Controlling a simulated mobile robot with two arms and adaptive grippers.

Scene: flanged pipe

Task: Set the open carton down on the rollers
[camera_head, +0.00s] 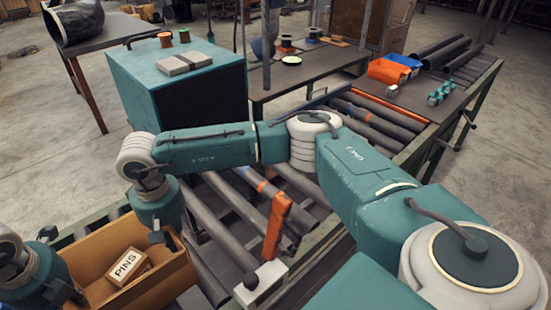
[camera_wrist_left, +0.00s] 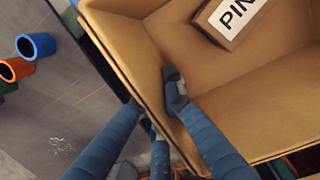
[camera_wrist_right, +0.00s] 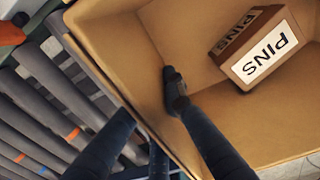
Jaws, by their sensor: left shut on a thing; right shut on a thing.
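The open carton (camera_head: 178,277) is brown and shows at the lower left of the head view, beside and partly in front of the rollers (camera_head: 215,220). A small box labelled PINS (camera_head: 127,266) lies inside it. My left gripper (camera_head: 66,291) is shut on the opposite, near-left wall; the left wrist view (camera_wrist_left: 155,105) shows one finger inside. The carton's underside is hidden, so I cannot tell whether it touches the rollers.
A white box with a black knob (camera_head: 260,284) and an orange part (camera_head: 277,225) stand at the conveyor's near side. A teal cabinet (camera_head: 180,85) stands behind. Coloured cups (camera_wrist_left: 35,46) lie on a dark surface beside the carton. Rollers right of the carton are mostly bare.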

